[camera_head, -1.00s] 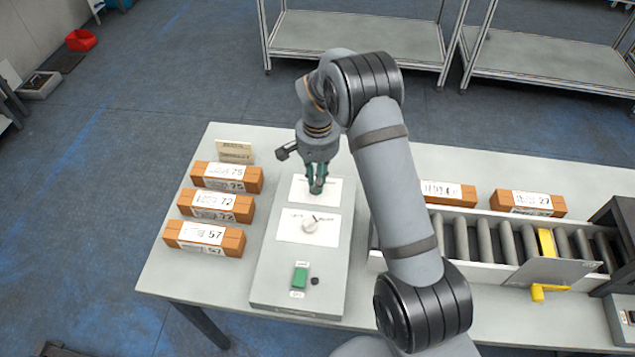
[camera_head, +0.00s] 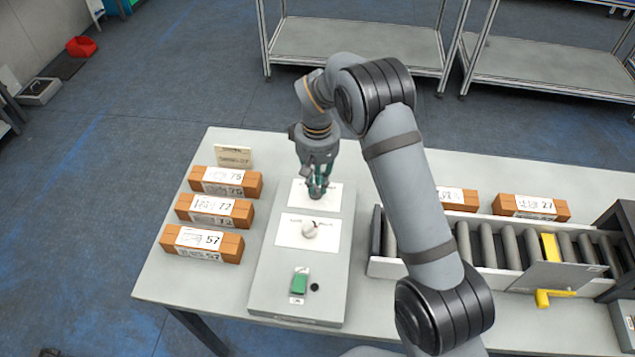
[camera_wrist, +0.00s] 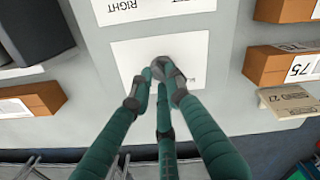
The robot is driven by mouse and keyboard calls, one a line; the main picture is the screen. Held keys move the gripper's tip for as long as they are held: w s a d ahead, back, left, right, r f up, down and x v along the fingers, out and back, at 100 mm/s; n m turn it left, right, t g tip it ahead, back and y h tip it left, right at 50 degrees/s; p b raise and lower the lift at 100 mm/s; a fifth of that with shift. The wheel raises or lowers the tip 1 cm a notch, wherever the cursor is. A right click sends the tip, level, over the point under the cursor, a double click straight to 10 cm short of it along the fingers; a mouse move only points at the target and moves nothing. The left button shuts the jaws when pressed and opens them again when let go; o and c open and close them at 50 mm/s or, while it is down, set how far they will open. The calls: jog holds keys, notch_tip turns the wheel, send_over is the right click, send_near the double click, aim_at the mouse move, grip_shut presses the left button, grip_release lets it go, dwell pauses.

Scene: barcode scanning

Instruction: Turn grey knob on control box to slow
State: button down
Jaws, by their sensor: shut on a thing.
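The grey control box (camera_head: 280,270) lies on the table with two white label plates and a green switch. The grey knob (camera_wrist: 172,72) sits on the far plate (camera_wrist: 200,50). My gripper (camera_wrist: 162,82) points down over this plate, its green fingers closed around the knob. In the head view, my gripper (camera_head: 318,190) hides the knob. The fingers cover part of the plate's lettering, so I cannot read the knob's setting. The second plate, with a white knob (camera_head: 309,230), is nearer the head camera; the word RIGHT shows on it in the wrist view.
A green switch (camera_head: 299,284) and a small black button (camera_head: 315,287) are at the box's near end.

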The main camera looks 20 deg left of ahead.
jog(key=shift+n, duration=0.6)
jog(key=c, duration=1.7)
grip_release()
jog(key=shift+o, duration=0.2)
jog(key=shift+r, duration=0.1)
notch_tip(320, 180, up, 12)
notch_tip(320, 180, down, 12)
jog(key=shift+f, duration=0.2)
jog(key=shift+r, duration=0.1)
